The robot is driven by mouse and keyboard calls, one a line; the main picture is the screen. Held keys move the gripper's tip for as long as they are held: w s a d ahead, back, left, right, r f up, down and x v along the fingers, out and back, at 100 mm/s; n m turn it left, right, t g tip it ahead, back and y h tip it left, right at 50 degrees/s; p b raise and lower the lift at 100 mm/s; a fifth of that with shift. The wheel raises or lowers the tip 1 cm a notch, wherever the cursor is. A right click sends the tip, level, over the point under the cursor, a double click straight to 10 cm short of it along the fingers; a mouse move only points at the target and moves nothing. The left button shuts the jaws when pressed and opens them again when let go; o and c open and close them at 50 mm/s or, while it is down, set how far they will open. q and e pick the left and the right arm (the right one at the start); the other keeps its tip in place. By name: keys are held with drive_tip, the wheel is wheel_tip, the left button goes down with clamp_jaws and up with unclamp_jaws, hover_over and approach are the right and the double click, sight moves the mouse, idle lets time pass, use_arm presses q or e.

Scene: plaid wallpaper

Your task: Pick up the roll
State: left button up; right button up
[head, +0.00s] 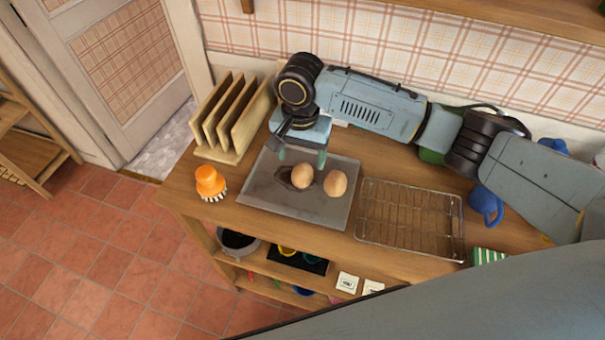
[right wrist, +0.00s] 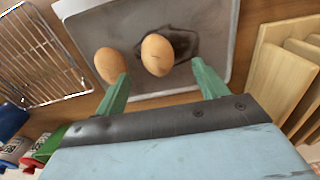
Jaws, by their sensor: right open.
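Two brown, egg-shaped rolls lie on a grey metal tray (head: 258,190) on the wooden counter. One roll (head: 302,176) is near the tray's middle beside a dark stain; the other roll (head: 335,183) is just right of it. My right gripper (head: 302,157) is open and empty, pointing down just behind the middle roll. In the right wrist view, the middle roll (right wrist: 157,55) shows between the green fingers (right wrist: 160,75), slightly beyond their tips. The other roll (right wrist: 109,65) is partly covered by the left finger. My left gripper is not in view.
A wire rack (head: 410,215) lies right of the tray. A wooden slotted rack (head: 228,118) stands at the left, with an orange brush (head: 210,183) in front of it. A blue mug (head: 486,204) stands at the right. A wall rises behind the counter.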

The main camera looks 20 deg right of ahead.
sight(302, 169)
wheel_tip(302, 169, down, 2)
drive_tip(key=shift+d, duration=0.15)
wheel_tip(302, 169, down, 2)
drive_tip(key=shift+s+f, duration=0.1)
drive_tip(key=shift+f, duration=0.55)
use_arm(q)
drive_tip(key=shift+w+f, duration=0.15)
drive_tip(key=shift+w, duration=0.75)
use_arm(e)
drive_tip(key=c, duration=1.1)
